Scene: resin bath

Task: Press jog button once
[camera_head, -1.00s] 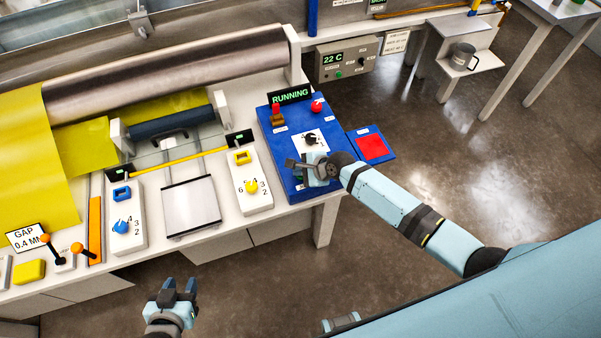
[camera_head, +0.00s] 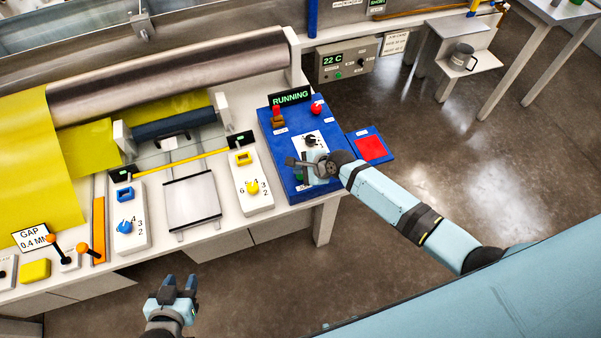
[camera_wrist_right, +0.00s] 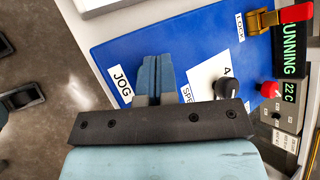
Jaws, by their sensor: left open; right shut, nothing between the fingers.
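The blue control panel (camera_head: 268,122) lies at the table's right end, its display reading RUNNING. My right gripper (camera_head: 295,163) is shut and empty over the panel's near part. In the right wrist view its closed fingers (camera_wrist_right: 157,75) are beside the white JOG label (camera_wrist_right: 121,85). A bit of green (camera_head: 299,177), apparently the jog button, shows under the gripper in the head view. The fingers hide the button in the wrist view, and I cannot tell whether they touch it. My left gripper (camera_head: 178,283) is open and empty in front of the table.
A black speed knob (camera_wrist_right: 227,88) on a white plate is right beside the fingers. A red knob (camera_head: 317,106) and a red-and-brass lock switch (camera_head: 278,115) are farther back. A red pad (camera_head: 371,148) is on the right. The floor in front of the table is clear.

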